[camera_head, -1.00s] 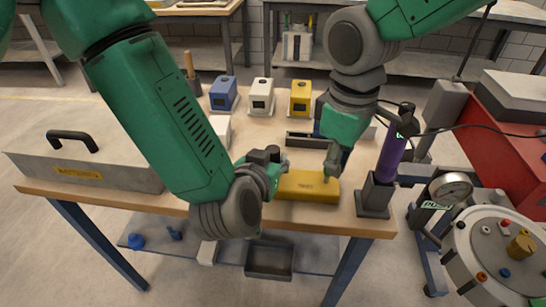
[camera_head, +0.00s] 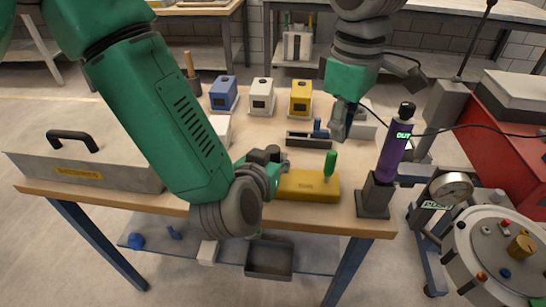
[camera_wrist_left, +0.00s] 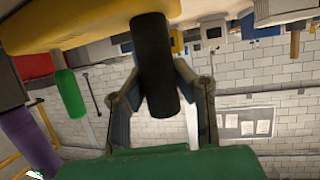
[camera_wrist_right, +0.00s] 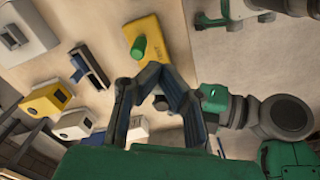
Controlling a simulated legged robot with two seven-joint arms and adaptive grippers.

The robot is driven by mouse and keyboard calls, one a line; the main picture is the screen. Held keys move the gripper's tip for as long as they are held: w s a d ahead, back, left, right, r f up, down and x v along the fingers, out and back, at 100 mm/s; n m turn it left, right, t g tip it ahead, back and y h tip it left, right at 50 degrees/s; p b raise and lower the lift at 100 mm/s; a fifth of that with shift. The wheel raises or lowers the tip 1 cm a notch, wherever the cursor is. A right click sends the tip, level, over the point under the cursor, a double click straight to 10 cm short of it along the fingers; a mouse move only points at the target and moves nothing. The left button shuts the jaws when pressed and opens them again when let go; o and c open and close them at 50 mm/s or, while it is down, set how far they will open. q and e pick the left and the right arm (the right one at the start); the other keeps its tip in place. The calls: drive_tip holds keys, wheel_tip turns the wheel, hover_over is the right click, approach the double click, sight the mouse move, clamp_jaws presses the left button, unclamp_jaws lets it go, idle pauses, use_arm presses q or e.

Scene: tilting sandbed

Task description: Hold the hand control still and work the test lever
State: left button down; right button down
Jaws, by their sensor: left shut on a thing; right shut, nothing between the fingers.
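The hand control is a yellow box (camera_head: 305,187) lying near the bench's front edge. Its green test lever (camera_head: 328,163) stands up from the right part of its top, apart from both grippers. The lever also shows in the right wrist view (camera_wrist_right: 138,47). My left gripper (camera_head: 281,165) is at the box's left end. In the left wrist view its fingers are shut on the black grip (camera_wrist_left: 155,70) of the control. My right gripper (camera_head: 341,128) is shut and empty, above the bench and behind the lever.
A purple cylinder (camera_head: 393,155) marked OUT stands in a dark holder to the right. A black tray with a blue part (camera_head: 310,140) lies behind the control. Blue (camera_head: 223,95), white (camera_head: 262,97) and yellow (camera_head: 301,98) boxes stand further back. A grey case (camera_head: 85,165) is at left.

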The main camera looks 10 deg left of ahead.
wheel_tip(320, 180, down, 6)
drive_tip(key=shift+f, duration=0.25)
idle(1.6)
drive_tip(key=shift+f, duration=2)
drive_tip(key=shift+w, duration=1)
drive_tip(key=shift+s, duration=2.5)
wheel_tip(320, 180, up, 8)
